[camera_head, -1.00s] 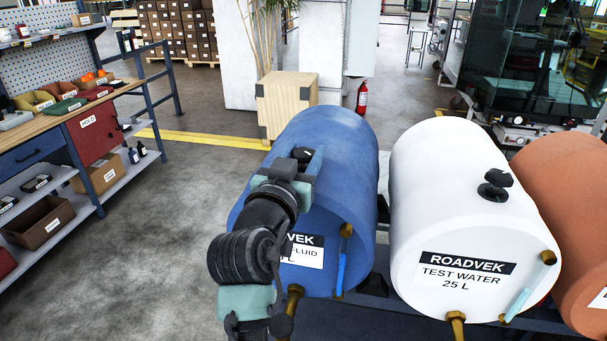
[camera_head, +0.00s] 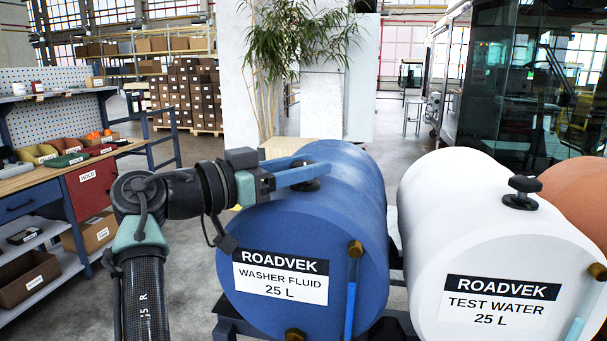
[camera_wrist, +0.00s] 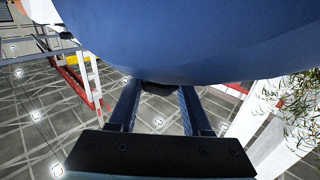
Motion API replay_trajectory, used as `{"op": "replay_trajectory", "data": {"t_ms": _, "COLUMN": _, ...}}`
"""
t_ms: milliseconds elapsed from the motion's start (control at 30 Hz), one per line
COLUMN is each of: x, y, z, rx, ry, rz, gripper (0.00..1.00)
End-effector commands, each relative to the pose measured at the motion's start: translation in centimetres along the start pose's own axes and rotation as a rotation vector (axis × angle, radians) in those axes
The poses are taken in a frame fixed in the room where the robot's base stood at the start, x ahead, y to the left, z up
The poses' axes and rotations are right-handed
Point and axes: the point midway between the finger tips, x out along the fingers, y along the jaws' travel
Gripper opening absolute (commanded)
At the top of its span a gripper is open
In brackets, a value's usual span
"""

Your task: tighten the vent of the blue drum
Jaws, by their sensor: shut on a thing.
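The blue drum (camera_head: 330,220) lies on its side, its front label reading washer fluid. Its black vent (camera_head: 306,186) is on top, partly hidden by my fingers. My gripper (camera_head: 308,175) reaches in level from the left, its blue fingers shut on the vent. In the wrist view, the dark vent (camera_wrist: 160,88) shows between the fingertips (camera_wrist: 158,94), against the blue drum (camera_wrist: 200,45). How far the vent is screwed in cannot be seen.
A white drum (camera_head: 470,230) labelled test water stands close to the right, with its own black vent (camera_head: 522,193). An orange drum (camera_head: 582,195) is beyond it. A workbench (camera_head: 60,180) with shelves is at the left. Open floor lies between the bench and my arm.

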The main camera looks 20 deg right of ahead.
Motion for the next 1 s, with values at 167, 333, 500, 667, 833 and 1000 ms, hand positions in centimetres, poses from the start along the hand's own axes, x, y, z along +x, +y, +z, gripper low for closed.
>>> {"op": "replay_trajectory", "data": {"t_ms": 167, "x": 0.08, "y": 0.01, "z": 0.18, "rx": -0.004, "ry": -0.005, "rz": 0.062, "gripper": 0.0}}
{"op": "replay_trajectory", "data": {"t_ms": 333, "x": 0.11, "y": 0.05, "z": 0.22, "rx": -0.003, "ry": -0.006, "rz": 0.097, "gripper": 0.0}}
{"op": "replay_trajectory", "data": {"t_ms": 500, "x": 0.12, "y": 0.06, "z": 0.3, "rx": -0.004, "ry": -0.007, "rz": 0.111, "gripper": 0.0}}
{"op": "replay_trajectory", "data": {"t_ms": 667, "x": 0.12, "y": 0.07, "z": 0.35, "rx": -0.003, "ry": -0.009, "rz": 0.114, "gripper": 0.0}}
{"op": "replay_trajectory", "data": {"t_ms": 833, "x": 0.13, "y": 0.07, "z": 0.38, "rx": -0.004, "ry": -0.009, "rz": 0.114, "gripper": 0.0}}
{"op": "replay_trajectory", "data": {"t_ms": 1000, "x": 0.12, "y": 0.06, "z": 0.38, "rx": -0.004, "ry": -0.009, "rz": 0.113, "gripper": 0.67}}
